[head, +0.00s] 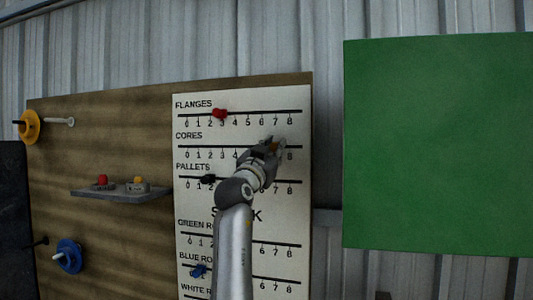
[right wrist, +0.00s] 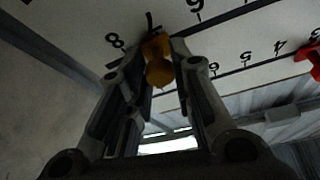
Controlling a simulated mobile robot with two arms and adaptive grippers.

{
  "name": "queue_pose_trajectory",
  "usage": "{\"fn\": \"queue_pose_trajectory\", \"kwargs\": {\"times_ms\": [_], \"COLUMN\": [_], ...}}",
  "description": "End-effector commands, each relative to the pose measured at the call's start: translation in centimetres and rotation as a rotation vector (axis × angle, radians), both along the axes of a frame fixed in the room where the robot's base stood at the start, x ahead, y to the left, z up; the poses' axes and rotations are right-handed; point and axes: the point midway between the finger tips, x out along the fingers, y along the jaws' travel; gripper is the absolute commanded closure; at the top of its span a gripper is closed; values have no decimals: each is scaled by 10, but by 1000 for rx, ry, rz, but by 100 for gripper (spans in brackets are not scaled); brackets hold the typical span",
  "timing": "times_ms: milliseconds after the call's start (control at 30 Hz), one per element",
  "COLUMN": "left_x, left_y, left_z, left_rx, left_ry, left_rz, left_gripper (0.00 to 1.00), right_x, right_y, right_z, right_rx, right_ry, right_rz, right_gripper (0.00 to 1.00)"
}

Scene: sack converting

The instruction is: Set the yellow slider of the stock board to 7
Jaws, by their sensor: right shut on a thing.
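The white stock board (head: 240,198) has labelled rows of numbered scales. The yellow slider (head: 273,147) is on the CORES row, mostly hidden behind my right gripper (head: 275,145) in the head view. In the right wrist view the yellow slider (right wrist: 157,62) is between the two fingers of my right gripper (right wrist: 163,70), which is shut on it. There it sits at about the 7, whose digit is partly covered; the 8 and 6 show on either side. My left gripper is not in view.
A red slider (head: 219,113) is near 3 on the FLANGES row above. A black slider (head: 207,180) is on PALLETS and a blue one (head: 199,271) lower down. A green panel (head: 440,145) is at right.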

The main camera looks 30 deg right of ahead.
Motion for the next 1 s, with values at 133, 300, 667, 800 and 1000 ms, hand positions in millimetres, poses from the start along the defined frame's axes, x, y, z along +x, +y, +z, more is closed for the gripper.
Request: {"fn": "queue_pose_trajectory", "kwargs": {"times_ms": [133, 300, 667, 800, 1000], "left_x": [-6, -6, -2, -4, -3], "left_y": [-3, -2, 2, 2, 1], "left_z": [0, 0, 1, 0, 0], "left_rx": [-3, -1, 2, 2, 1], "left_ry": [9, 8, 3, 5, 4], "left_rz": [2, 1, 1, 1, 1], "left_gripper": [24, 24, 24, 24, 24], "right_x": [0, 0, 0, -2, -16], "right_y": [0, 0, 0, 4, 24], "right_z": [1, 2, 1, -1, -11], "right_rx": [2, 2, 2, 1, 3], "right_ry": [-2, -2, -2, -2, -3], "right_rz": [0, 1, 1, 2, 3], "right_gripper": [100, 68, 56, 56, 56]}}
